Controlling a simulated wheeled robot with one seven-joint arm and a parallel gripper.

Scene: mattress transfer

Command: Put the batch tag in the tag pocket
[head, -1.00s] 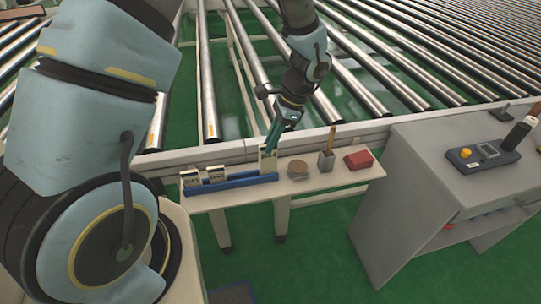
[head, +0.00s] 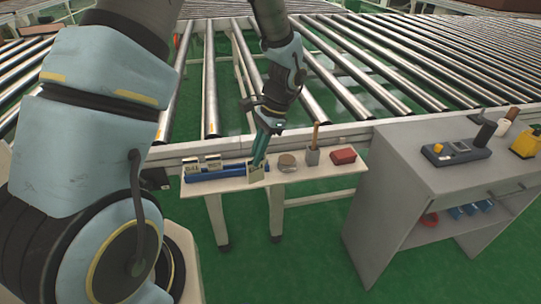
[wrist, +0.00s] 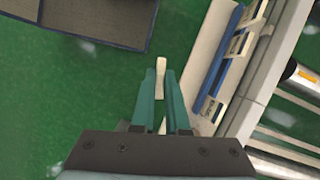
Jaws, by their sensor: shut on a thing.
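My gripper (head: 259,161) points down at the right end of the blue rack, in front of the narrow shelf. It is shut on the batch tag (head: 256,173), a small pale card. In the wrist view my gripper (wrist: 161,88) pinches the tag (wrist: 161,70), seen nearly edge-on, between its teal fingertips. There the tag hangs over green floor, beside the shelf edge and apart from the rack. I cannot make out the tag pocket in these frames.
The blue rack (head: 215,174) holds upright white cards (head: 213,162) on the shelf. A grey cabinet (head: 410,190) stands farther right. Rollers lie behind.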

